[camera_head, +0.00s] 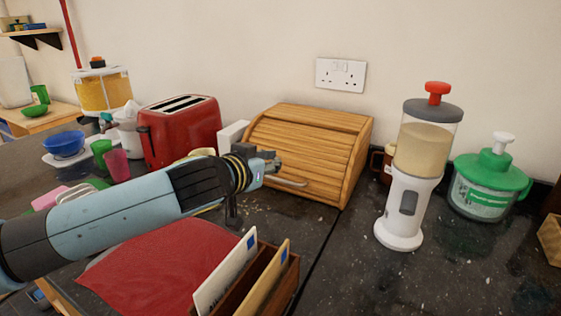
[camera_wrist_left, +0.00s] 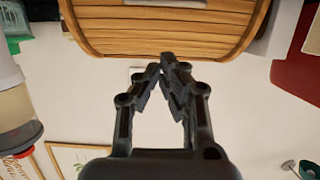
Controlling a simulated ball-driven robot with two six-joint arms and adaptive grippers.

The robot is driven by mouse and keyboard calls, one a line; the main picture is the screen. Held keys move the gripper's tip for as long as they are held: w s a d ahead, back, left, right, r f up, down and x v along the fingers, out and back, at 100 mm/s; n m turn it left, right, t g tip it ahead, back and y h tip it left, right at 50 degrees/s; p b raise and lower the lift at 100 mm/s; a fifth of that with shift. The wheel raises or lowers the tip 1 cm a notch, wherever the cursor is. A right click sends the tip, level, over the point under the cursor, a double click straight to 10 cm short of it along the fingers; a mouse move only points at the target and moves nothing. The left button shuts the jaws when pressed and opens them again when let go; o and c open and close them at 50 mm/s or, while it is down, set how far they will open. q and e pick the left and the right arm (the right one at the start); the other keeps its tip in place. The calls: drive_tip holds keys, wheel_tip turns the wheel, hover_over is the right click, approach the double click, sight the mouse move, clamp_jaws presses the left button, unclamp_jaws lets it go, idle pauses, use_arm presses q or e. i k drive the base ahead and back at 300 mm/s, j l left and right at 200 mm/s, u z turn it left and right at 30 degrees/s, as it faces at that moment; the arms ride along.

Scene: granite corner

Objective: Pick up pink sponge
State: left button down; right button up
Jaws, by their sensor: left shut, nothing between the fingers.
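A pink object (camera_head: 48,198), likely the pink sponge, lies at the left of the counter, partly hidden behind my left arm. My left gripper (camera_head: 272,162) is well to the right of it, in front of the wooden bread box (camera_head: 310,150). In the left wrist view the fingertips (camera_wrist_left: 168,66) are together, with nothing between them. The sponge is not visible in that view. My right gripper is not in view.
A red toaster (camera_head: 182,130), a pink cup (camera_head: 117,165) and a blue bowl (camera_head: 63,144) stand at the left. A letter holder (camera_head: 288,285) and red cloth (camera_head: 165,265) are in front. A white dispenser (camera_head: 404,205) stands right, with bare counter before it.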

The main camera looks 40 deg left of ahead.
sight(48, 200)
drive_tip(key=k+l, duration=0.2)
drive_tip(key=k, duration=0.3)
drive_tip(key=k+l, duration=0.25)
drive_tip(key=k, duration=0.2)
drive_tip(key=k+l, duration=0.2)
drive_tip(key=k, duration=0.3)
